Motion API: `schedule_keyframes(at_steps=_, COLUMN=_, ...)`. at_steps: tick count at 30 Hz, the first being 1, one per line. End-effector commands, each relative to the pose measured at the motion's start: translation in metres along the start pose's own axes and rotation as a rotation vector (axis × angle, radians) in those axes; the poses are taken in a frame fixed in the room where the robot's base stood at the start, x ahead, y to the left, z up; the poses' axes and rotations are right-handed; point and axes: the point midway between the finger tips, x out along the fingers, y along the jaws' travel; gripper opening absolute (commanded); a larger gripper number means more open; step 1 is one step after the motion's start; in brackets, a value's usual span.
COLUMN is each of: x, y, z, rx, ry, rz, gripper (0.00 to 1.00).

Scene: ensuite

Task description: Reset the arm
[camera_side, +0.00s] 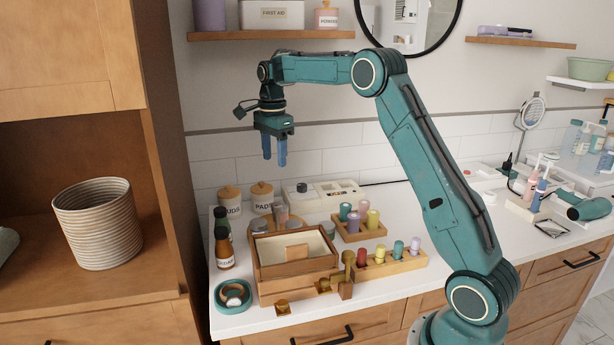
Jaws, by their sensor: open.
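My gripper (274,150) hangs in the air above the left part of the white counter, with its blue fingers pointing down. Its fingers are apart and nothing is between them. It is above and behind an open wooden box (297,277), well clear of it. My arm is raised and bent, reaching left from its base at the lower right.
Below are jars (230,201), brown bottles (223,250), a teal bowl (232,296) and wooden racks (392,265) of coloured bottles. A wall shelf (270,35) is above my gripper. A tall cabinet (150,150) stands left. Toiletries (537,190) and a mirror stand right.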

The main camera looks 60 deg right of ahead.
Motion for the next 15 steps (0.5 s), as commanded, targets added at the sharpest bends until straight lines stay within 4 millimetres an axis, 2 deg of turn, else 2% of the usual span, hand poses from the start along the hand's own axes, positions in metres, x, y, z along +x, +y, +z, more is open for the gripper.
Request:
schedule_keyframes(at_steps=10, x=-0.001, y=0.001, z=0.001, rx=-0.007, ry=0.0, rz=-0.002, gripper=0.5)
schedule_keyframes(at_steps=15, x=-0.011, y=0.009, z=0.007, rx=-0.058, ry=0.001, rz=-0.017, gripper=0.5)
